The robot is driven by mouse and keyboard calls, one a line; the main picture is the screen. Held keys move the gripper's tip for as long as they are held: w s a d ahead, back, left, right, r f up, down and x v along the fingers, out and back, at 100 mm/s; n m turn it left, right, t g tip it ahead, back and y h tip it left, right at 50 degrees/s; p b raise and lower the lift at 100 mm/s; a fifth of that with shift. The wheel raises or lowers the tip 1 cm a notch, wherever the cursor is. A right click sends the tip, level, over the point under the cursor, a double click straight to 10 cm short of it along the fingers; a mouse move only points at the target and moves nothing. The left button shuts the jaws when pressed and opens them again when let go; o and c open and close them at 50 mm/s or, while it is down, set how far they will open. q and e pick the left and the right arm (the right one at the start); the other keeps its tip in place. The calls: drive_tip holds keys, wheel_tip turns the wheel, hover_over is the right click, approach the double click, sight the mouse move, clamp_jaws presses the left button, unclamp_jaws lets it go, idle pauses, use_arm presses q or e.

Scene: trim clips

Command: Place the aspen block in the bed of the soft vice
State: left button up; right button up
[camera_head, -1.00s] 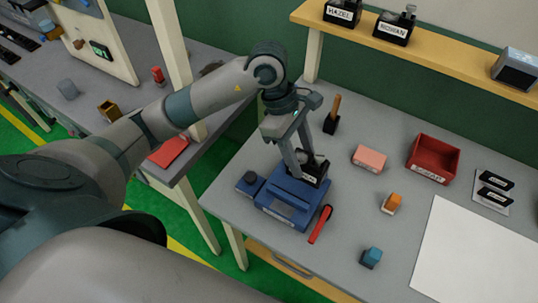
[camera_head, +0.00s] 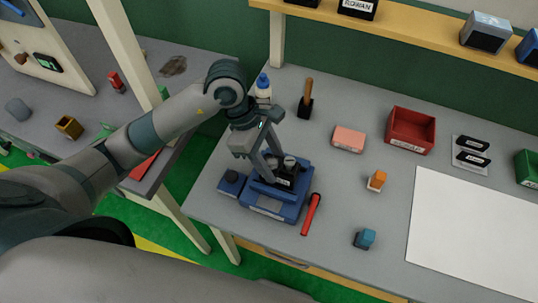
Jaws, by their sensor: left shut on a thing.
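The soft vice (camera_head: 268,207) is a blue block-shaped fixture near the front left of the grey bench, with a red handle (camera_head: 311,214) at its right. My left gripper (camera_head: 273,178) reaches down over it and is shut on a dark block (camera_head: 286,183) with a white label and a round silvery top. The label is too small to read; I take it for the aspen block. The block is at the vice's upper back part. The fingers partly hide the contact, so I cannot tell whether it rests in the bed. My right gripper is out of view.
A blue knobbed piece (camera_head: 231,182) adjoins the vice's left side. Behind stand a white bottle (camera_head: 263,90) and a wooden-handled tool (camera_head: 307,99).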

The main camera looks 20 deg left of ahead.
use_arm(q)
drive_tip(key=shift+w+f, duration=0.1)
drive_tip(key=shift+s, duration=0.2)
drive_tip(key=shift+s+d, duration=0.15)
drive_tip(key=o, duration=1.1)
drive_tip(key=shift+o, duration=0.2)
drive_tip(key=shift+w+r, duration=0.2)
drive_tip(key=shift+r, duration=0.2)
drive_tip(key=p+v, duration=0.3)
drive_tip(key=v, duration=0.8)
drive_tip(key=shift+a+r+p, duration=0.2)
drive_tip(key=shift+r+p, duration=0.05)
drive_tip(key=shift+p, duration=0.1)
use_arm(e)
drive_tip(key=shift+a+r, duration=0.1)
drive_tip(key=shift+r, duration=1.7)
